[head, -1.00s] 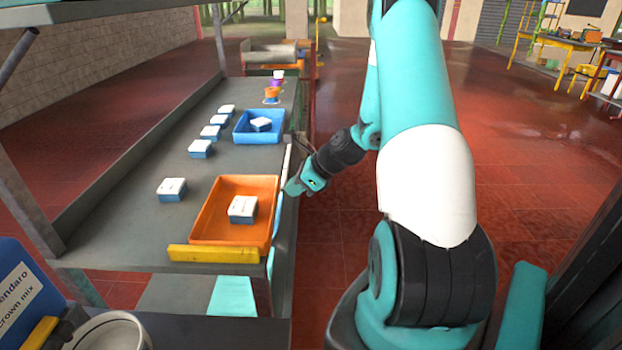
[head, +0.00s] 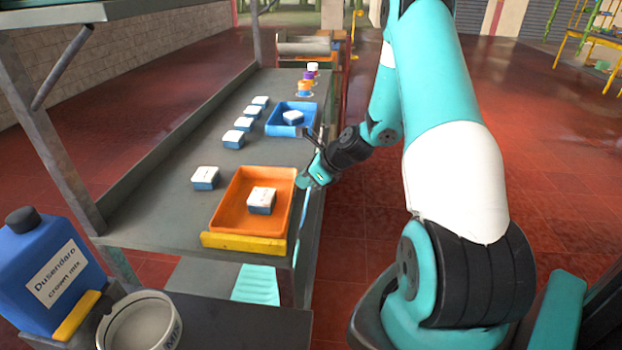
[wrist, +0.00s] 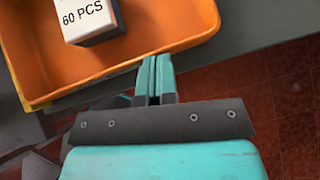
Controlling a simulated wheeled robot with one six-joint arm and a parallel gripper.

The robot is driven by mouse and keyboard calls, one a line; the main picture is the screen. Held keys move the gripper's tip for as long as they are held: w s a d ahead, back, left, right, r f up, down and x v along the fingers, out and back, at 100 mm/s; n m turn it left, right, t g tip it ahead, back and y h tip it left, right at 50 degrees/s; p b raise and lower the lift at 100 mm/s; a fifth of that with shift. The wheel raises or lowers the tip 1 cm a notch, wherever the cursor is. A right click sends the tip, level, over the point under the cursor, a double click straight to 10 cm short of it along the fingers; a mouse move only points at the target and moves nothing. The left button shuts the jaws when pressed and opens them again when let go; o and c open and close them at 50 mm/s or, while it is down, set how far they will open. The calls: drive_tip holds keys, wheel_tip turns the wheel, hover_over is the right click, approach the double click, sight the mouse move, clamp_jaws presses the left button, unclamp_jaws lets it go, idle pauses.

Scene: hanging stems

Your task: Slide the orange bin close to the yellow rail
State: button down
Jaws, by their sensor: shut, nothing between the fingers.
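The orange bin (head: 232,205) lies on the grey shelf with a white-and-blue box (head: 261,200) inside. Its near end is right up against the yellow rail (head: 243,243), with no clear gap visible in the head view. My gripper (head: 302,182) is at the bin's right side, at the shelf's edge. In the wrist view my gripper (wrist: 155,68) is shut and empty, its fingertips at the rim of the orange bin (wrist: 130,58). I cannot tell whether they touch. A bit of yellow rail (wrist: 40,106) shows at the bin's corner.
A blue bin (head: 275,128) with a box stands farther back. Several white-and-blue boxes (head: 205,178) line the shelf's left part. A blue jug (head: 50,275) and a round white bowl (head: 140,325) stand in front at lower left. Open floor lies right.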

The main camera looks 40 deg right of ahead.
drive_tip(key=shift+s, duration=0.15)
drive_tip(key=shift+s+d, duration=0.2)
drive_tip(key=shift+s, duration=0.1)
drive_tip(key=s+f+v, duration=0.1)
drive_tip(key=v, duration=1.1)
drive_tip(key=shift+s+d+f, duration=0.2)
drive_tip(key=shift+d, duration=0.2)
